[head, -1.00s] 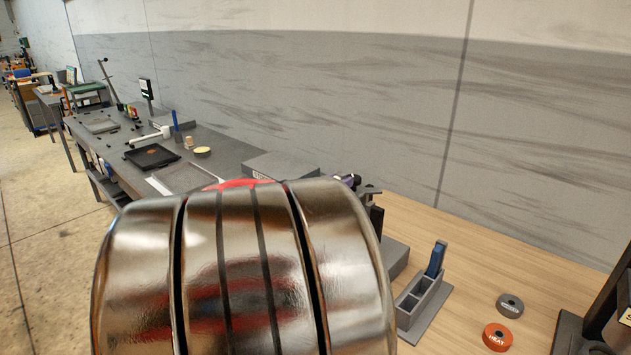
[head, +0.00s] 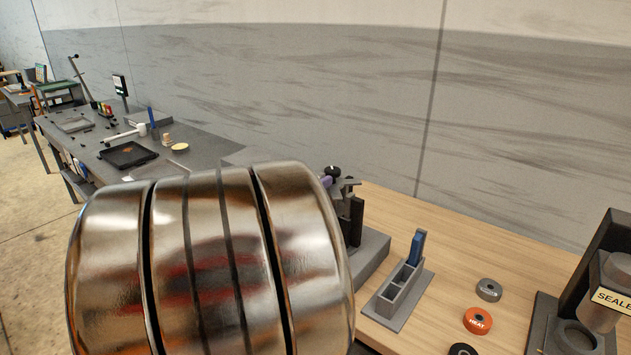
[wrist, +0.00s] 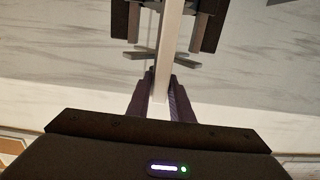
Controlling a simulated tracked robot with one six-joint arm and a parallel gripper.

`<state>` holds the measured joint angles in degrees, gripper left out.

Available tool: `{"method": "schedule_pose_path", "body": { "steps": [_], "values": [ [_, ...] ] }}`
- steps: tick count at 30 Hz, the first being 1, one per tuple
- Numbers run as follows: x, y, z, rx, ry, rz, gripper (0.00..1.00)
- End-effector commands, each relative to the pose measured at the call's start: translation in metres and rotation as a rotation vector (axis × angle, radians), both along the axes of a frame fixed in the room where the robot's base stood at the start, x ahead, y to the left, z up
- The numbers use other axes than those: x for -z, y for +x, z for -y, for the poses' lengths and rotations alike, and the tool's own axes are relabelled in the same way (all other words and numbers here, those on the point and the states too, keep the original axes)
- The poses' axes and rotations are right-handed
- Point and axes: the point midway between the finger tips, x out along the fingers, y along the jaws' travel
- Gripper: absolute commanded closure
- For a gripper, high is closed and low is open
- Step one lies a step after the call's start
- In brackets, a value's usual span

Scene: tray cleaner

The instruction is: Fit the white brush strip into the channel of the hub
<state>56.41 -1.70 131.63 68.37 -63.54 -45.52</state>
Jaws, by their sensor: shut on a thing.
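In the wrist view my gripper (wrist: 160,88) is shut, its dark purplish fingers closed on the lower part of a long white strip (wrist: 172,30). The strip runs up and slightly right, out of the top of the picture. It passes between two dark blocks (wrist: 207,25) and beside short grey crosspieces (wrist: 143,54); I cannot tell whether it touches them. No hub or channel can be clearly made out. In the head view my large shiny arm link fills the lower left and hides what is behind it. My gripper and the strip cannot be clearly told there.
A dark stand (head: 355,218) on a grey base rises beside my arm link. Right of it are a grey divided holder (head: 397,300) with a blue piece (head: 417,247), an orange HEAT disc (head: 478,321), a grey disc (head: 489,289) and a sealer (head: 603,297). Wood between them is bare.

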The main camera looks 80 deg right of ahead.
Motion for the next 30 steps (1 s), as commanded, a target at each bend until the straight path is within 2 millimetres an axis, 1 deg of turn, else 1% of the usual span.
{"method": "schedule_pose_path", "body": {
  "steps": [30],
  "values": [
    [0.018,0.000,0.000,0.000,0.000,0.000,1.00]
  ]
}}
